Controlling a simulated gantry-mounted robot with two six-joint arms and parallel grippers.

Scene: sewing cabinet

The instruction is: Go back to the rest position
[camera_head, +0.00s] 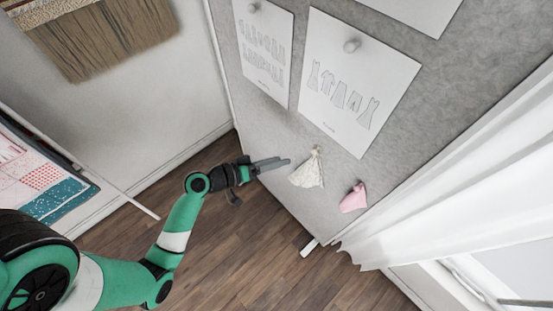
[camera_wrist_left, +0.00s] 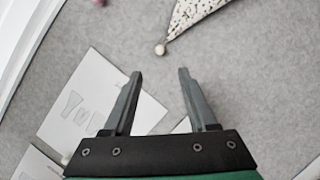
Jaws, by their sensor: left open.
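My left gripper (camera_head: 270,164) reaches in from the left on its green arm, in front of the grey board. In the left wrist view the left gripper (camera_wrist_left: 158,73) has its two fingers apart with nothing between them. A cream patterned cloth (camera_head: 308,171) hangs on the grey board (camera_head: 285,130), just right of the gripper and apart from it. The cloth also shows at the top of the left wrist view (camera_wrist_left: 200,20), with a round pin at its tip. My right gripper is in neither view.
A pink cloth (camera_head: 353,198) hangs on the board lower right. Sheets with garment drawings (camera_head: 350,85) are pinned above. A white curtain (camera_head: 460,205) is at the right. A framed textile (camera_head: 40,175) and a woven hanging (camera_head: 100,38) are at the left. The wooden floor (camera_head: 240,255) looks clear.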

